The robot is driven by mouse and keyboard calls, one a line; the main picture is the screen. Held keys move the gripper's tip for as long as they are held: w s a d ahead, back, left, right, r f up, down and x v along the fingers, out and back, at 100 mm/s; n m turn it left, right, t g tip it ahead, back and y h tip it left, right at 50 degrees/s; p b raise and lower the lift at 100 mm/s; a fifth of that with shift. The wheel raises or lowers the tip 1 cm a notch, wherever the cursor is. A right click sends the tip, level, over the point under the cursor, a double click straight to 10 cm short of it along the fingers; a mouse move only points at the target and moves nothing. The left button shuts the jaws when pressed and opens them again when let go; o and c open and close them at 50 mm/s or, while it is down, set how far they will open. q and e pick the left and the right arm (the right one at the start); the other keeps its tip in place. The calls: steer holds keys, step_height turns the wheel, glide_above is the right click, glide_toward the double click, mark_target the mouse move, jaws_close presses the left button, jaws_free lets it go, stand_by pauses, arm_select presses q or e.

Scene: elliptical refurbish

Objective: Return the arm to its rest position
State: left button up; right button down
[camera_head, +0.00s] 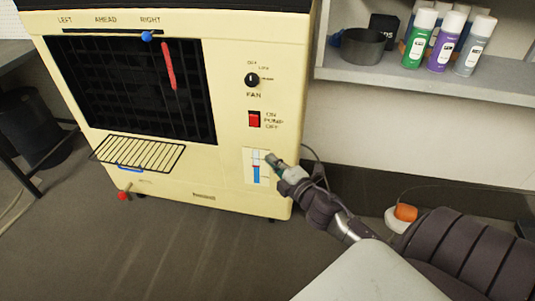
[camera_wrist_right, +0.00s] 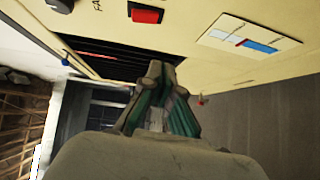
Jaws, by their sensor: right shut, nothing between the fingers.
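My right arm comes in from the lower right of the head view. Its gripper (camera_head: 272,160) is in front of the lower right of a cream cooler (camera_head: 215,120), beside a panel with a blue and red gauge (camera_head: 257,172). In the right wrist view the gripper (camera_wrist_right: 160,70) has its green-lined fingers drawn together at the tips, with nothing between them. The red pump switch (camera_wrist_right: 146,13) and the gauge panel (camera_wrist_right: 250,42) show above it there. Whether the fingers touch the cooler I cannot tell. My left gripper is not in view.
A grey shelf (camera_head: 420,84) at the upper right holds several spray cans (camera_head: 420,40) and a dark bowl (camera_head: 363,46). A wire rack (camera_head: 138,152) juts from the cooler's front. A black bin (camera_head: 28,128) stands at the left. The floor in front is clear.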

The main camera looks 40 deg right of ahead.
steer(key=shift+s, duration=0.1)
stand_by(0.5)
